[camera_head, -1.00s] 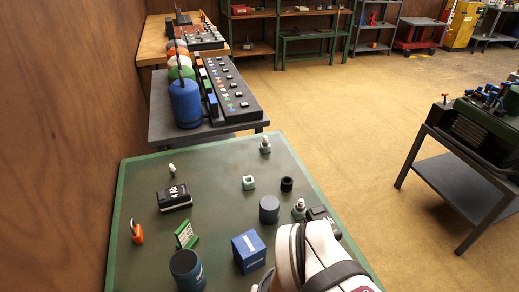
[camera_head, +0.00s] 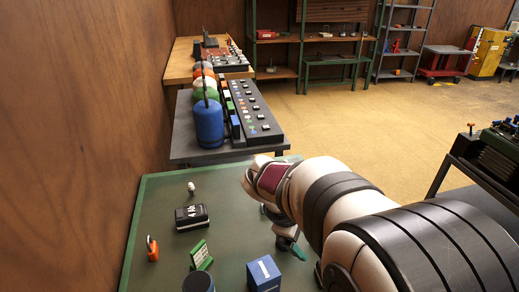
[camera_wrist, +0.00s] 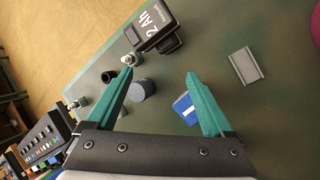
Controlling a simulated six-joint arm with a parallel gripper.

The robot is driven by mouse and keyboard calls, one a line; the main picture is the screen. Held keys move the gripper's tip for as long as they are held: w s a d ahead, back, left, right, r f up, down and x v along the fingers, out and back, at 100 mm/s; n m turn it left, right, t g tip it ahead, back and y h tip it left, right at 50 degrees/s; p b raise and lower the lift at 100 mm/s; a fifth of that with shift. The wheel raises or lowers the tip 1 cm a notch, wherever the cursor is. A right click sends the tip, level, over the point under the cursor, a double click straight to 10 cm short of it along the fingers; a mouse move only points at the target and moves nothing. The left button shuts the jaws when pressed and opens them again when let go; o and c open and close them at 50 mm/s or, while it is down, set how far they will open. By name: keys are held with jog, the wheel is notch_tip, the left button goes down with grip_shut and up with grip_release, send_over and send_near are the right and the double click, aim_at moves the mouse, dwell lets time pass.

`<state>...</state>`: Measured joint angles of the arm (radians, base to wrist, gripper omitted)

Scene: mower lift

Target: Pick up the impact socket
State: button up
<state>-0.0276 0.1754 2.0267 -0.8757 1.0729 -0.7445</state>
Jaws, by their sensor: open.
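The impact socket, a small black cylinder (camera_wrist: 107,76), stands on the green-topped table (camera_wrist: 220,105) in the wrist view, just left of my left fingertip. It is hidden behind my arm in the head view. My gripper (camera_wrist: 160,75) has two teal fingers spread wide, with nothing held between them. It is above the table, pointing down at an angle. A grey cylinder (camera_wrist: 142,90) shows between the fingers from this angle, beyond them. In the head view part of a teal finger (camera_head: 298,253) shows below my arm.
Close around the socket are a pale fitting (camera_wrist: 130,60), a pale square piece (camera_wrist: 82,72) and a black 2 Ah battery (camera_wrist: 158,28). A blue box (camera_head: 263,274), a second black block (camera_head: 191,217) and an orange item (camera_head: 152,248) are also on the table.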

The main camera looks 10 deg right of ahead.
jog(key=w+d+f+n+t+h, duration=0.1)
jog(key=w+f+n+t, duration=0.1)
jog(key=w+f+n, duration=0.5)
jog(key=w+d+f+n+t+h, duration=0.1)
jog(key=w+f+n+t, duration=0.15)
jog(key=w+n, duration=0.75)
jog(key=shift+m+g, duration=0.45)
jog(key=shift+m, duration=0.45)
jog(key=x, duration=0.5)
jog(key=w+x, duration=0.1)
jog(key=x, duration=0.5)
jog(key=r+x, duration=0.1)
jog(key=x, duration=0.4)
jog(key=shift+w+d+f, duration=0.15)
jog(key=shift+w+d, duration=0.1)
jog(key=shift+w, duration=0.05)
grip_shut()
